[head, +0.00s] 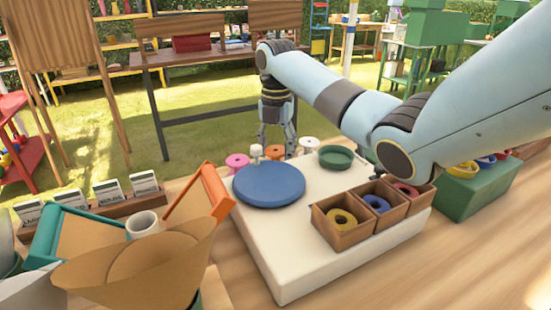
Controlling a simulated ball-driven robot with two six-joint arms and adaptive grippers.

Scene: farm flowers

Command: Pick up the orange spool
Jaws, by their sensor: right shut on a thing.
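My right gripper (276,149) points down at the back edge of the white board. A pink spool (237,162) stands further left. My left gripper does not show.
The white board (290,271) carries a blue round disc (269,184), a green dish (336,157) and wooden boxes (343,241) with coloured rings. Paper cones (135,265) stand at front left. A green crate (478,190) is at right.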

